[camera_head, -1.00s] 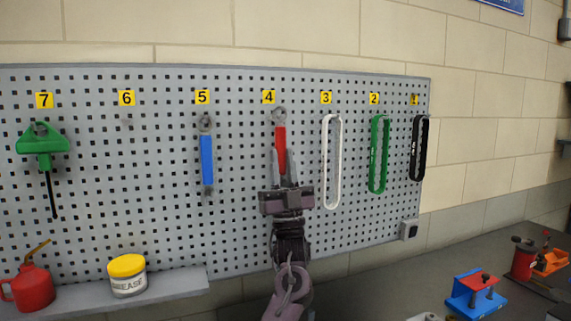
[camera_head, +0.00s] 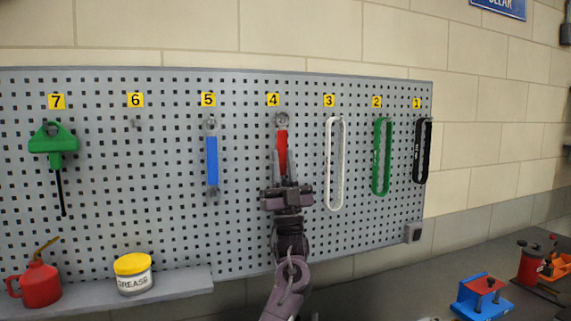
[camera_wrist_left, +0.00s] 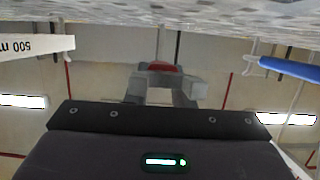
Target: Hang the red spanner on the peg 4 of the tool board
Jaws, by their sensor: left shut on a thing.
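The red spanner (camera_head: 282,147) is upright in front of the tool board (camera_head: 245,230), its ring end up under the yellow label 4 (camera_head: 273,99). The ring covers the place of peg 4, so I cannot tell whether the peg passes through it. My left gripper (camera_head: 284,172) is shut on the lower part of the red handle. In the left wrist view the fingers (camera_wrist_left: 165,82) close around the red spanner (camera_wrist_left: 165,67), close to the board. My right gripper is not in view.
A blue spanner (camera_head: 212,160) hangs at 5, and a white loop (camera_head: 329,185) hangs at 3. Green (camera_head: 377,170) and black (camera_head: 417,160) loops hang farther right. Peg 6 (camera_head: 135,123) is bare. A grease tub (camera_head: 133,281) and red oil can (camera_head: 41,287) stand on the shelf.

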